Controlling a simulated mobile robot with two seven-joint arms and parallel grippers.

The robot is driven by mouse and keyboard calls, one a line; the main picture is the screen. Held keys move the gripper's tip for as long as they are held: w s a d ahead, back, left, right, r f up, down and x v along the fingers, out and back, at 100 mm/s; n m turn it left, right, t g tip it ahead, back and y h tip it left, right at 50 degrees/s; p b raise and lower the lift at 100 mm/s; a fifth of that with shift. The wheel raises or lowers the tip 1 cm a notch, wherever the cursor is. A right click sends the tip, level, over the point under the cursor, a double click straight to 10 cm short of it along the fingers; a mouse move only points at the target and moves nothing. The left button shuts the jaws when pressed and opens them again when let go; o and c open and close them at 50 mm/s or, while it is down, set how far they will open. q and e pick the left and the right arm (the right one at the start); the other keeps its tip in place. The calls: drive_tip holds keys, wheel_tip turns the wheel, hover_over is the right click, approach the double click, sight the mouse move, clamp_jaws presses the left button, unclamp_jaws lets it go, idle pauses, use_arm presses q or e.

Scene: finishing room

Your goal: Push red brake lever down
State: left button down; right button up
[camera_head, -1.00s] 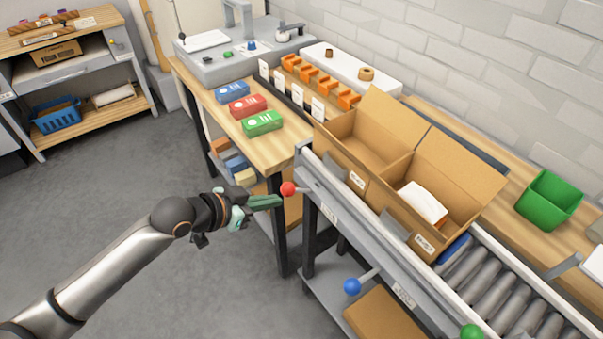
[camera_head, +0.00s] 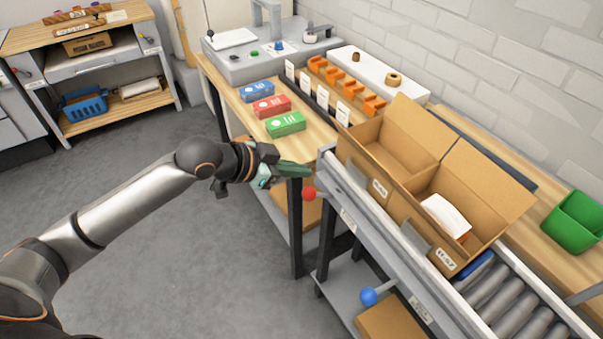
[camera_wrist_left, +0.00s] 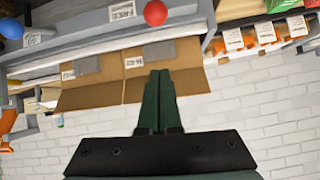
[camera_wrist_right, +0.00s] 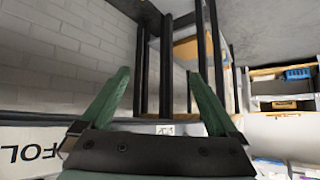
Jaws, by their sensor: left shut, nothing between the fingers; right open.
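The red brake lever shows as a red ball knob (camera_head: 309,193) at the near left end of the conveyor frame in the head view. The red knob (camera_wrist_left: 155,12) is also at the top of the left wrist view. My left gripper (camera_head: 308,170) is shut and empty. Its fingertips are just above and slightly left of the red knob in the head view, and I see no clear contact. In the left wrist view the closed green fingers (camera_wrist_left: 158,74) lie below the knob in the picture. My right gripper (camera_wrist_right: 158,75) is open and empty, seen only in the right wrist view.
A blue knob lever (camera_head: 369,297) sits further along the conveyor frame (camera_head: 365,215). An open two-part cardboard box (camera_head: 405,195) stands on the conveyor. Red, blue and green packs lie on the wooden bench (camera_head: 240,110). The grey floor at left is clear.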

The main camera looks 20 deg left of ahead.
sight(311, 190)
use_arm(q)
drive_tip(key=w+f, duration=0.1)
drive_tip(key=f, duration=0.1)
drive_tip(key=w+d+f, duration=0.1)
drive_tip(key=f, duration=0.1)
drive_tip(key=w+d+f, duration=0.1)
drive_tip(key=f, duration=0.1)
drive_tip(key=shift+w+d+f+p, duration=0.15)
drive_tip(key=shift+w+f+p, duration=0.2)
drive_tip(key=shift+s+a+f, duration=0.2)
drive_tip(key=shift+f, duration=0.05)
drive_tip(key=shift+s+f+b, duration=0.1)
drive_tip(key=shift+f+b, duration=0.15)
drive_tip(key=shift+b, duration=0.15)
drive_tip(key=f+b, duration=0.1)
drive_tip(key=b, duration=0.1)
drive_tip(key=s+a+f+t+h+b, duration=0.1)
drive_tip(key=b, duration=0.2)
drive_tip(key=s+a+f+t+h+b, duration=0.1)
drive_tip(key=b, duration=0.2)
drive_tip(key=shift+s+f, duration=0.15)
drive_tip(key=shift+f, duration=0.1)
